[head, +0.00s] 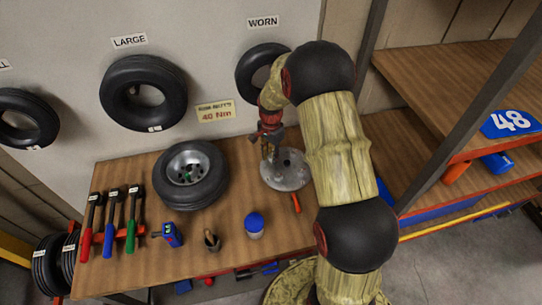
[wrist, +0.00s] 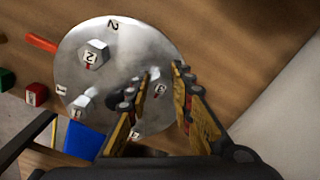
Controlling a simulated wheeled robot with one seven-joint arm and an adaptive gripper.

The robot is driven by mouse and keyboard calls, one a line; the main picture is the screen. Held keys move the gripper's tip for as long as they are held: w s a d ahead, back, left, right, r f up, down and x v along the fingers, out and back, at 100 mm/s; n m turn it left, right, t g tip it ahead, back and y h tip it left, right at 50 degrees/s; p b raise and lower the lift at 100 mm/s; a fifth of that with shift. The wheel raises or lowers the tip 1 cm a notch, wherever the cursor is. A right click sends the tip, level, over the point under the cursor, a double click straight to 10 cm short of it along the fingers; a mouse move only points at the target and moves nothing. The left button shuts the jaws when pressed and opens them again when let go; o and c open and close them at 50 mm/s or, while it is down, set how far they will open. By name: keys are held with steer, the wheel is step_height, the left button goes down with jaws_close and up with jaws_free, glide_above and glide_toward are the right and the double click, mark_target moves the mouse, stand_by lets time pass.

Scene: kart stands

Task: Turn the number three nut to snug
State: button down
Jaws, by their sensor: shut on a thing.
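A round silver hub plate (head: 287,178) lies on the wooden bench, below my gripper (head: 268,150). In the wrist view the plate (wrist: 125,60) carries hex nuts with number labels and red marks. The number two nut (wrist: 92,55) and the number one nut (wrist: 80,106) stand clear of my fingers.
A tyre on a rim (head: 190,174) lies left of the plate. Red, blue and green wrenches (head: 110,222), a blue-capped jar (head: 254,225) and a red-orange stick (head: 296,202) are on the bench. A wall sign (head: 215,111) reads 40 Nm. A shelf post (head: 475,105) stands right of my arm.

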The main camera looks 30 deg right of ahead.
mark_target(271, 157)
steer(key=c, duration=1.8)
jaws_free()
steer(key=shift+c, duration=0.2)
step_height(271, 157, up, 12)
